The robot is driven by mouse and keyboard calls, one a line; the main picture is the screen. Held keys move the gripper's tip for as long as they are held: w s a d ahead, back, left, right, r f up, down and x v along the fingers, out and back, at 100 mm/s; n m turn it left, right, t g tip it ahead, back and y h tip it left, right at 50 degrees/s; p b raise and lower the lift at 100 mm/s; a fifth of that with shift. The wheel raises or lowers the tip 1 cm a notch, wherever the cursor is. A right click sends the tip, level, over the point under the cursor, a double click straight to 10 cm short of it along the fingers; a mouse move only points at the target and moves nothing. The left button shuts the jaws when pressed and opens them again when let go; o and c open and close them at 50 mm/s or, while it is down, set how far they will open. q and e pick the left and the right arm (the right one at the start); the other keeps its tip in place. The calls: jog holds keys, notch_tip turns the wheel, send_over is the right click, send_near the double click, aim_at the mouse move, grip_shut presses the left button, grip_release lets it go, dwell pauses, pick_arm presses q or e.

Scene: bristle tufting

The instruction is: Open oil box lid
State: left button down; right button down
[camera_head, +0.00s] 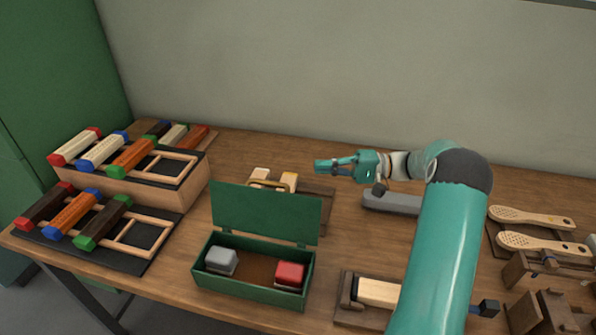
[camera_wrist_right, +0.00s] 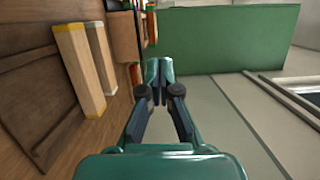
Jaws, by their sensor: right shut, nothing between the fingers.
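The green oil box (camera_head: 248,290) stands near the front middle of the table. Its lid (camera_head: 266,213) is up, standing open at the back of the box. Inside lie a grey block (camera_head: 221,261) at the left and a red block (camera_head: 289,275) at the right, with bare brown floor between them. My right gripper (camera_head: 318,167) is above the table, behind and higher than the lid, pointing left, and touches nothing. Its fingers are shut and empty, as the right wrist view also shows (camera_wrist_right: 157,75). My left gripper is not in view.
Racks with coloured-end blocks (camera_head: 130,195) fill the left of the table. Wooden blocks (camera_head: 272,180) stand behind the lid. A wooden fixture (camera_head: 378,292) is right of the box. Perforated wooden paddles (camera_head: 530,217) lie at the far right.

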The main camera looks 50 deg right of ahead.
aim_at(266, 208)
jog(key=w+a+p, duration=0.2)
jog(key=w+a, duration=0.3)
jog(key=a, duration=0.5)
jog(key=shift+w+r+p, duration=0.15)
jog(key=shift+p, duration=0.15)
jog(key=a+n+b, duration=0.1)
jog(key=b, duration=0.1)
jog(key=s+a+r+n+b, duration=0.1)
jog(key=b, duration=0.2)
jog(key=shift+r+g, duration=0.15)
jog(key=shift+g, duration=0.15)
jog(key=shift+r, duration=0.1)
